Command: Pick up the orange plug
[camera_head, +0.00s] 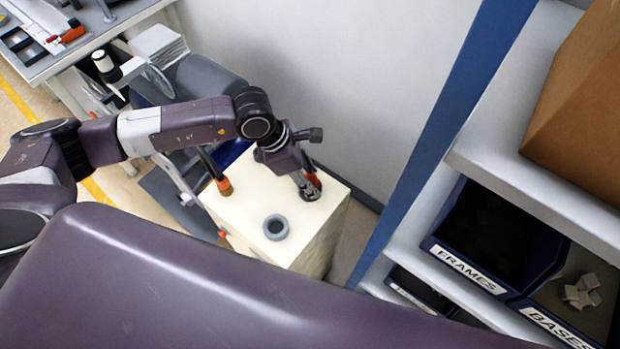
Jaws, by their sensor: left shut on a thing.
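My left gripper (306,184) reaches down to the top of the cream-coloured box, near its far right side. I cannot tell whether the plug is clear of the box top. My right gripper is not in view.
A grey ring (276,227) sits on the cream box (250,205). A second orange piece (224,186) on a black cable is at the box's left edge. A blue post (440,130) and shelves with bins labelled FRAMES (468,268) and BASES (562,325) stand to the right.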

